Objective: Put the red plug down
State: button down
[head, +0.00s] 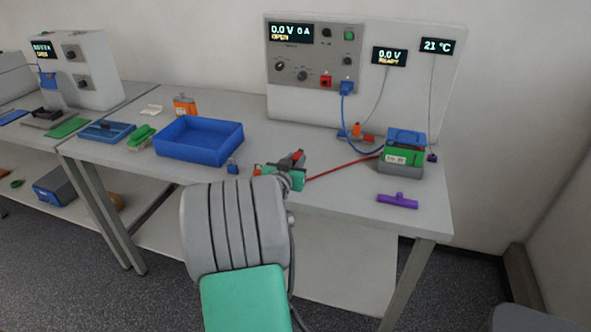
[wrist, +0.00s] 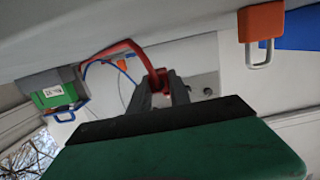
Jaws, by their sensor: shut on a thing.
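My gripper (head: 294,160) is shut on the red plug (head: 298,155), held over the bench near its front edge. In the wrist view the fingers of my gripper (wrist: 160,88) close around the red plug (wrist: 163,80); part of it is hidden by the fingers. I cannot tell whether the plug touches the bench. A red cable (head: 340,169) runs from the plug to the green battery (head: 396,157), which sits in a grey holder at the right. The same cable arcs across the wrist view (wrist: 115,50).
The cycler panel (head: 395,95) stands behind, with a red socket (head: 326,81) and a blue plug (head: 346,88) on a blue cable. A blue tray (head: 200,153) lies left of my gripper. Bare bench lies behind my gripper.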

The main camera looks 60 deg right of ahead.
jog(key=shift+w+d+f, duration=0.15)
jog(key=shift+d+f, duration=0.2)
jog(key=shift+f, duration=0.05)
jog(key=shift+w+d+f, duration=0.1)
jog(key=shift+d+f, duration=0.1)
jog(key=shift+f, duration=1.55)
jog(key=shift+f, duration=0.2)
jog(key=c, duration=1.2)
grip_release()
jog(key=shift+a+r, duration=0.2)
jog(key=shift+r, duration=0.05)
jog(key=b+v, duration=0.1)
jog(key=v, duration=1)
jog(key=shift+a, duration=0.35)
